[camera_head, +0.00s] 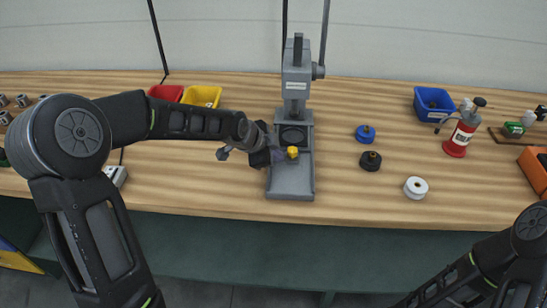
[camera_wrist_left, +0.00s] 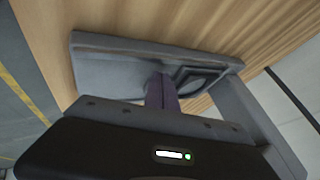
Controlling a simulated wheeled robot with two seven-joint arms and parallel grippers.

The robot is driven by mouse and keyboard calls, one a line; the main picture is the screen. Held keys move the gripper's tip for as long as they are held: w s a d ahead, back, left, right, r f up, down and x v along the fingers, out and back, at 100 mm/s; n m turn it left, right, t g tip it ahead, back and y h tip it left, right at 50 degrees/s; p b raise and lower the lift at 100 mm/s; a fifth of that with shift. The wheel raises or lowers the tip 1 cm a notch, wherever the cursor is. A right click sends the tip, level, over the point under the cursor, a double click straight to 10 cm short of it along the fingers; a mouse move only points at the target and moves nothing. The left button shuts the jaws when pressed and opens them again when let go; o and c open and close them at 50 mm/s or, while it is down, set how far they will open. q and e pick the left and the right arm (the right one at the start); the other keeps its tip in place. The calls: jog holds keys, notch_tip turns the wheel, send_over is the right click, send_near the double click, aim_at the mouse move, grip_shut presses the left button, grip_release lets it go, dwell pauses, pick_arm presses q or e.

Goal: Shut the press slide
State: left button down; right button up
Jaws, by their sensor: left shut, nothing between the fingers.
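The grey press (camera_head: 297,85) stands upright at the middle of the bench, with its flat base (camera_head: 291,185) toward me. In the left wrist view the shut fingers (camera_wrist_left: 161,92) are over the press base (camera_wrist_left: 110,68), beside a dark square recessed part (camera_wrist_left: 197,76). The knob is hidden there. My right arm shows at lower right, its gripper out of frame.
A yellow bin (camera_head: 202,97) and a red bin (camera_head: 166,93) stand behind my left arm.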

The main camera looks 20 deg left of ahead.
pick_arm(q)
jog(key=v, duration=1)
jog(key=shift+s+b, duration=0.25)
jog(key=shift+b, duration=0.05)
